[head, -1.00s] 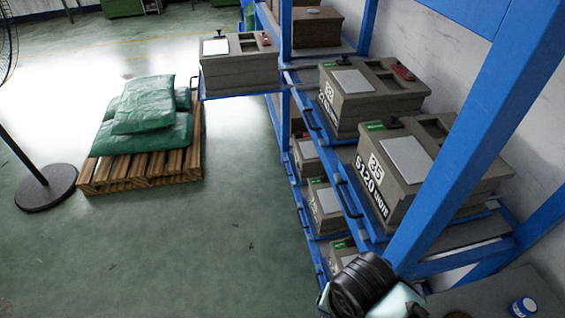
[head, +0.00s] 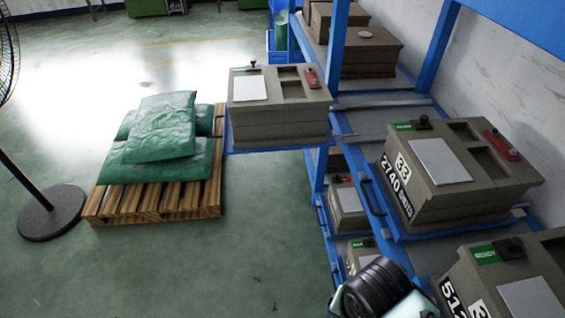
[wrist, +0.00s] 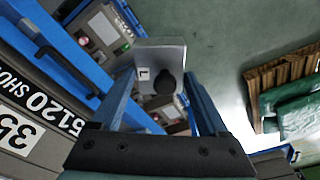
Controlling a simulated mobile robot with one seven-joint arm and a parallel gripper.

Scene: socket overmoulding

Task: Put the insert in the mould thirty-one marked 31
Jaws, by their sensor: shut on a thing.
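My gripper (wrist: 160,84) is shut on the insert (wrist: 150,54), a light metal plate with a dark round knob and a small white label, in the wrist view. In the head view only my dark wrist shows at the bottom; the insert is not visible there. No mould in view shows a readable 31. A grey-brown mould (head: 278,123) stands on a pulled-out blue shelf tray, with a pale square and a slot on top; no number shows on it. A mould marked 33 (head: 455,200) stands on the rack to its right.
A mould partly out of frame (head: 480,282) is at bottom right; the wrist view shows one marked 35 (wrist: 28,135). Blue rack posts (head: 337,70) rise beside the moulds. A pallet (head: 150,206) with green sacks (head: 160,130) and a fan base (head: 50,215) stand left. Floor between is clear.

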